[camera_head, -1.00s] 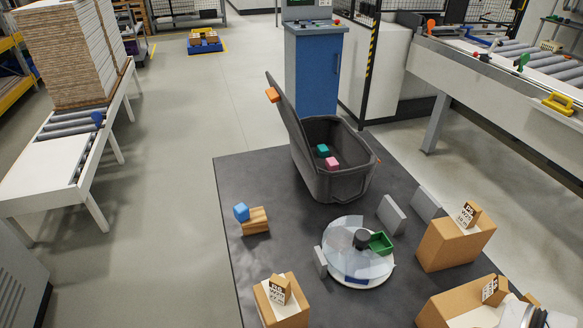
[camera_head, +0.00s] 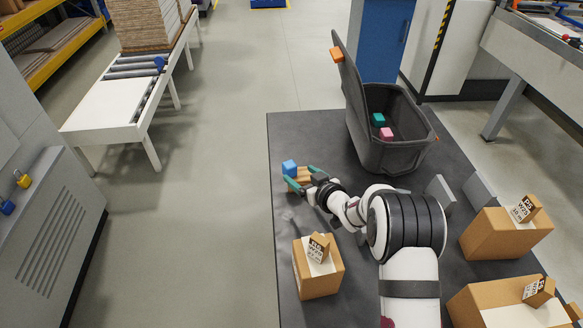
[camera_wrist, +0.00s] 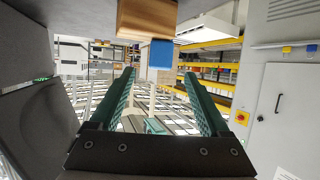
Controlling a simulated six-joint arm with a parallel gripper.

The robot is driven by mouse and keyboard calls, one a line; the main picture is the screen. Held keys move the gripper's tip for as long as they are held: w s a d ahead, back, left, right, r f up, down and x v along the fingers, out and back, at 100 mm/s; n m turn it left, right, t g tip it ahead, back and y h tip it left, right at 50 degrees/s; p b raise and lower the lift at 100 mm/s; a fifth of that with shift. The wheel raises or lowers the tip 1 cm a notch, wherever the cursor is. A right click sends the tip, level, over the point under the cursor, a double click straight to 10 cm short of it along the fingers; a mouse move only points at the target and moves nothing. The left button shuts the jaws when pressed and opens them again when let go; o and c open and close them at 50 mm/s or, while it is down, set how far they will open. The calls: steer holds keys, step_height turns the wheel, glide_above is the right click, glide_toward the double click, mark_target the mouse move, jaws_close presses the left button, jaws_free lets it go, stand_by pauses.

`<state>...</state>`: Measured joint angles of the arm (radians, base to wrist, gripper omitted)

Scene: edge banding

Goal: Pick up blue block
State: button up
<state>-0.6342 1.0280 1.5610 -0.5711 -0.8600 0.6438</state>
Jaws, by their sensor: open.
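The blue block (camera_head: 289,167) sits on a small wooden block (camera_head: 302,174) near the left edge of the dark mat. Nothing is between the fingers, and I see no contact with the blue block.
A grey open bin (camera_head: 391,155) holding a teal block (camera_head: 378,120) and a pink block (camera_head: 386,133) stands behind my arm. A cardboard box (camera_head: 318,275) stands in front of my gripper. More boxes (camera_head: 504,238) are at right. The mat (camera_head: 300,130) behind the blue block is clear.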

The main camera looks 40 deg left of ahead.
mark_target(293, 170)
steer(key=x, duration=0.6)
steer(key=shift+f, duration=0.2)
jaws_close()
